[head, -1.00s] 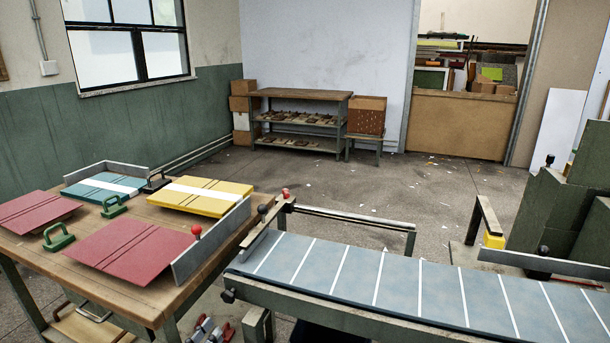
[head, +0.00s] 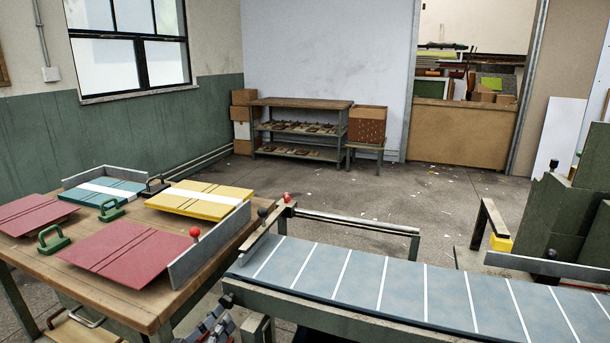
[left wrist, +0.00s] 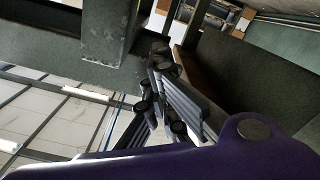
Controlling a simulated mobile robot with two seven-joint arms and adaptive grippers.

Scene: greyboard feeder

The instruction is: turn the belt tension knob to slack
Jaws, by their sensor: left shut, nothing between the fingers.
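The feeder's belt (head: 400,283) is blue-grey with white cross lines and runs along the right front. The knob cannot be made out there. My right gripper is not in view.
A wooden table (head: 125,300) with red, teal and yellow boards stands left of the feeder, leaving a narrow gap where my left gripper is. A grey upright plate (head: 210,245) edges the table. Red and black ball handles stand at the belt's far left corner. Open floor lies behind.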

